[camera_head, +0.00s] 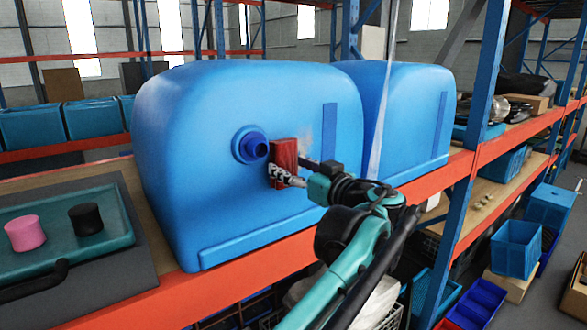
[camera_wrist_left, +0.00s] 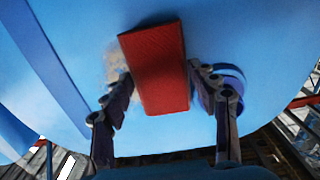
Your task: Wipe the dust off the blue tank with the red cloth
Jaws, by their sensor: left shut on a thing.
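The large blue tank (camera_head: 215,205) stands on the orange-edged shelf, with a round dark blue spout (camera_head: 250,146) on its front face. My left gripper (camera_head: 289,170) is shut on the red cloth (camera_head: 284,157), a block-like pad, just right of the spout and at the tank's face. In the left wrist view the red cloth (camera_wrist_left: 155,68) sits between the two fingers of the left gripper (camera_wrist_left: 163,84). A pale dusty smudge (camera_head: 305,141) shows right of the cloth, and also beside it in the wrist view (camera_wrist_left: 115,68). Whether the cloth touches the tank is hard to tell. My right gripper is not in view.
A second blue tank (camera_head: 415,112) stands to the right, close beside the first. A teal tray (camera_head: 105,240) with a pink and a black cylinder lies at the left. A blue rack post (camera_head: 470,170) rises at the right. Blue bins stand beyond it.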

